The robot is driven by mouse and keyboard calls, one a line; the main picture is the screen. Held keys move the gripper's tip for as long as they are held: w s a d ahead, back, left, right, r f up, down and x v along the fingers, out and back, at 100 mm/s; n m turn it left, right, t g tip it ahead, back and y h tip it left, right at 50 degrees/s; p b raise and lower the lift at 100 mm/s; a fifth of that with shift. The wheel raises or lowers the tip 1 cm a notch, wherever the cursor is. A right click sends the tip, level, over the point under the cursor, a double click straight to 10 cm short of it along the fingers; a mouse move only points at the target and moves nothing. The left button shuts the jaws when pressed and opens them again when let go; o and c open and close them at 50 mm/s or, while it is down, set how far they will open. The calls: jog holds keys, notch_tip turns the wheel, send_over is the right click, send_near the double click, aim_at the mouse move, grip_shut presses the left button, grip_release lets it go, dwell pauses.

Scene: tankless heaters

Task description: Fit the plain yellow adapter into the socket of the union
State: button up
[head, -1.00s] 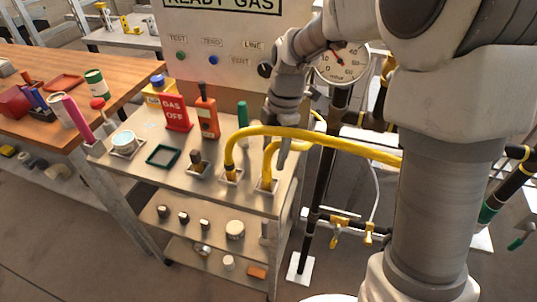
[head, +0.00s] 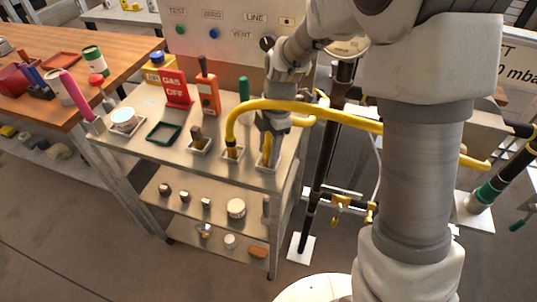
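My gripper (head: 268,132) points down over the right end of the metal cart's top, at the yellow piece (head: 266,153) that stands upright in a small square holder. I cannot tell whether its fingers touch or grip that piece. Which of the two is the plain adapter is too small to tell. I cannot make out the union's socket; black pipework with yellow fittings (head: 341,205) stands right of the cart.
The cart top (head: 183,150) also carries a red GAS OFF sign (head: 175,88), an orange tester (head: 208,95), a green tray (head: 163,133) and a brass-coloured part (head: 197,136) in a holder. Lower shelves hold small fittings. A wooden bench (head: 122,62) stands at left.

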grip_shut()
